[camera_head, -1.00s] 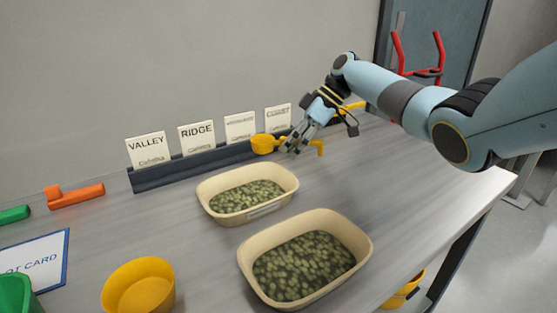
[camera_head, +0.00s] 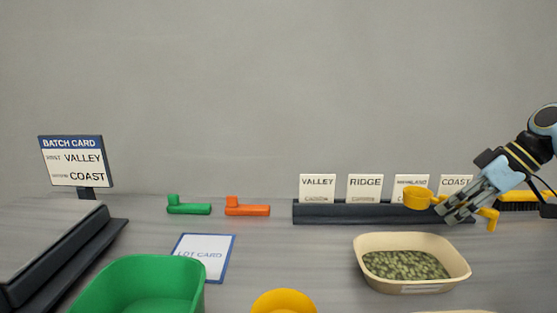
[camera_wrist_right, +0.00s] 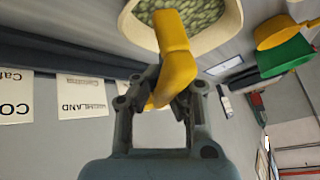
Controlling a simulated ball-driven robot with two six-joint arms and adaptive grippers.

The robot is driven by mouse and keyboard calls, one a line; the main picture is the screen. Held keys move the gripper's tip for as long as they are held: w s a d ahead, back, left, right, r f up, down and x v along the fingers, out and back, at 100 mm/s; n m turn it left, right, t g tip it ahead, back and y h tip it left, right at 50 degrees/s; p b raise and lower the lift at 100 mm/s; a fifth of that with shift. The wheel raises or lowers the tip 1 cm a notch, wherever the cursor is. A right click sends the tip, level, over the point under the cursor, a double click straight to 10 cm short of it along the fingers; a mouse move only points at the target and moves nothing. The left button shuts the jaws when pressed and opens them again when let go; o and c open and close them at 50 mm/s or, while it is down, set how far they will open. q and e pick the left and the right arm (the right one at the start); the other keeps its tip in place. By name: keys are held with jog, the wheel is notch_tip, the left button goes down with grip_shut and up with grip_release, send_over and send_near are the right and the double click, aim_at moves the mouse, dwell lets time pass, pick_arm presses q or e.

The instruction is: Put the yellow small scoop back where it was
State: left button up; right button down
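The yellow small scoop (camera_head: 417,198) is held in my right gripper (camera_head: 458,207) at the right, in front of the card rail. Its bowl is to the left of the fingers and its bent handle end sticks out to the right. In the right wrist view the yellow handle (camera_wrist_right: 175,48) lies between the fingers of the right gripper (camera_wrist_right: 160,97), which are shut on it; the scoop's bowl is hidden there. My left gripper is not in view.
A dark rail (camera_head: 345,214) holds cards along the wall. A beige tray of green pieces (camera_head: 405,265) stands in front. Green (camera_head: 188,208) and orange (camera_head: 247,209) handled tools lie left of the rail. A green bin (camera_head: 140,285), yellow bowl (camera_head: 283,302) and lot card (camera_head: 203,256) are nearer.

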jog(key=s+a+r+m+t, duration=0.1)
jog(key=s+a+r+m, duration=0.1)
jog(key=s+a+r, duration=0.9)
jog(key=s+a, duration=0.2)
jog(key=a, duration=0.1)
jog(key=shift+s+r, duration=0.25)
jog(key=shift+r, duration=0.05)
jog(key=shift+a, duration=0.1)
